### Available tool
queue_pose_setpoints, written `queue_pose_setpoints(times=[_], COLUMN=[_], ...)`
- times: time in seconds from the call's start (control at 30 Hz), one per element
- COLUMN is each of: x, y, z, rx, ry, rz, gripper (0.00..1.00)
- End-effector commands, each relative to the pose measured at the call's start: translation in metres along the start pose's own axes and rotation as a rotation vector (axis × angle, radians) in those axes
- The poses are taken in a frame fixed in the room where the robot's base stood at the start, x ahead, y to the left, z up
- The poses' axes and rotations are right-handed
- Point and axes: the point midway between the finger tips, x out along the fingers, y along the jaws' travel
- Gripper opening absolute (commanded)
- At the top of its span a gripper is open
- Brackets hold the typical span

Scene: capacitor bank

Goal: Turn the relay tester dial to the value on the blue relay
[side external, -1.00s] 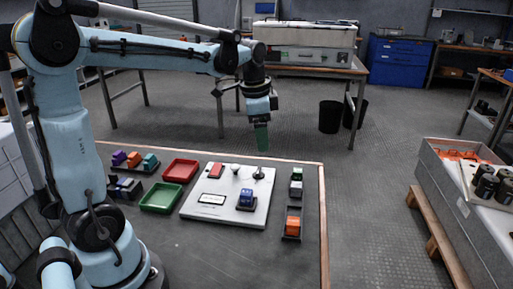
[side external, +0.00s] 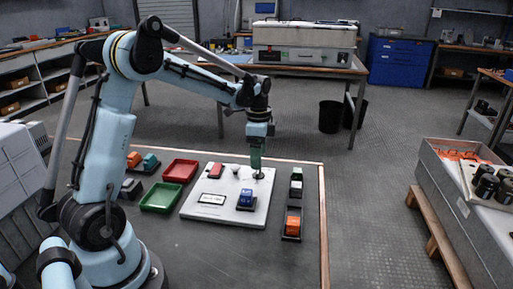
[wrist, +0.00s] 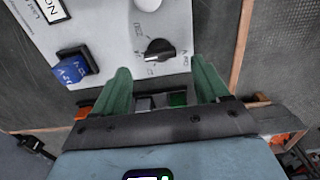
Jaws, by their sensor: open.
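The white relay tester (side external: 222,214) lies flat on the dark table. Its black dial (wrist: 158,50) has a white pointer line and small printed marks around it, too small to read surely. The dial also shows in the side view (side external: 259,175), just below my gripper. The blue relay (wrist: 74,68) sits on the tester in a dark socket, with white lettering that I cannot read for certain; it also shows in the side view (side external: 246,196). My gripper (wrist: 160,76) is open and empty. Its green fingers point down, with the dial beyond the gap between their tips in the wrist view.
A red tray (side external: 181,171) and a green tray (side external: 161,197) stand left. An orange relay (side external: 293,223) sits right of the tester. The table front is clear.

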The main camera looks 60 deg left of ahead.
Motion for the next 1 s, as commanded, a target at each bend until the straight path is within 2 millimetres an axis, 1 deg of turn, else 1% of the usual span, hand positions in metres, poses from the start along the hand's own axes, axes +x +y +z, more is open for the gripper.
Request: queue_pose_setpoints(times=[0.03,0.1,0.2,0.3,0.43,0.67,0.7,0.77,1.0], x=[0.009,0.02,0.032,0.04,0.044,0.045,0.045,0.045,0.045], y=[0.0,0.0,0.0,0.0,0.0,0.0,0.0,0.0,0.0], z=[0.0,0.0,0.0,0.0,0.0,0.0,0.0,0.0,0.0], rx=[0.0,0.0,0.0,0.0,-0.001,-0.001,-0.001,-0.001,-0.001], ry=[0.0,0.0,0.0,0.0,0.0,0.0,0.0,0.0,0.0], rz=[0.0,0.0,0.0,0.0,0.0,0.0,0.0,0.0,0.0], gripper=[0.74,0.74,0.74,0.74,0.74,0.74,0.71,0.62,0.25])
